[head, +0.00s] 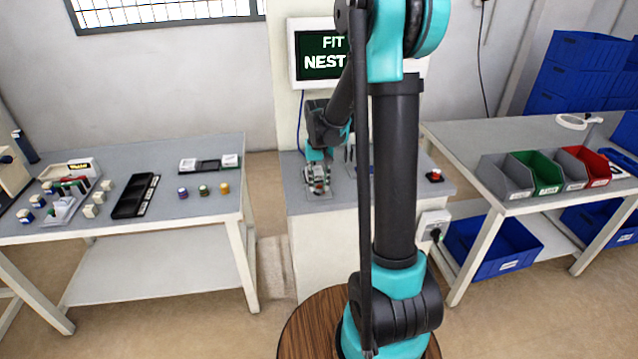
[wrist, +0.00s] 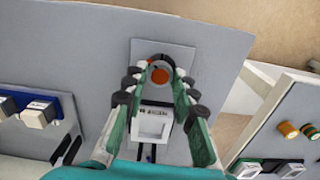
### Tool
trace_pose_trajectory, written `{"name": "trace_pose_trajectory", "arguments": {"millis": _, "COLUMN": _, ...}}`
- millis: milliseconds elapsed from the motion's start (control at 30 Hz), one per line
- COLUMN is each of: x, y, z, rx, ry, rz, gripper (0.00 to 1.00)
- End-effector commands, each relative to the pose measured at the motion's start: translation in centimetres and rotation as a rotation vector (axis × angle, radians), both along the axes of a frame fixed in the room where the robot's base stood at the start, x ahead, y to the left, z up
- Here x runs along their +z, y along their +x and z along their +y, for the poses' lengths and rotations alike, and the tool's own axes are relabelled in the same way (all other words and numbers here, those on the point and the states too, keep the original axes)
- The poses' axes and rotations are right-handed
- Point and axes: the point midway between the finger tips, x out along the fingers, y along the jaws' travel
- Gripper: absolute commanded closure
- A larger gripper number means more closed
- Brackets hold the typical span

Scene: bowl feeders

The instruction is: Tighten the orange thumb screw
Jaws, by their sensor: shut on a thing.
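The orange thumb screw (wrist: 158,74) shows in the wrist view as a round orange top between my fingertips. My gripper (wrist: 158,78) is shut on it, with one finger on each side. A white block with dark lettering (wrist: 152,122) lies just behind the screw, between the fingers; I cannot tell how the two are joined. In the head view my gripper (head: 318,190) is low over the grey top of the middle station (head: 305,207). The screw is too small to make out there. Its thread and seat are hidden.
A screen (head: 310,58) reading "FIT" and "NEST" stands behind the station. A red button (head: 434,175) sits at the station's right. The left table (head: 190,228) holds blocks, a black tray (head: 135,196) and several small cylinders. Bins (head: 535,172) stand on the right table.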

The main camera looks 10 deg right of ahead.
Motion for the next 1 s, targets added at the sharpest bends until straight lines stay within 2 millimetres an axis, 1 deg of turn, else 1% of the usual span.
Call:
{"name": "trace_pose_trajectory", "arguments": {"millis": 200, "x": 0.02, "y": 0.02, "z": -0.01, "rx": -0.19, "ry": 0.0, "rz": 0.0, "gripper": 1.0}}
{"name": "trace_pose_trajectory", "arguments": {"millis": 500, "x": 0.02, "y": 0.03, "z": 0.0, "rx": -0.387, "ry": 0.0, "rz": 0.0, "gripper": 1.0}}
{"name": "trace_pose_trajectory", "arguments": {"millis": 700, "x": 0.02, "y": 0.03, "z": 0.0, "rx": -0.459, "ry": 0.0, "rz": 0.0, "gripper": 1.0}}
{"name": "trace_pose_trajectory", "arguments": {"millis": 1000, "x": 0.02, "y": 0.03, "z": 0.0, "rx": -0.493, "ry": 0.0, "rz": -0.001, "gripper": 1.0}}
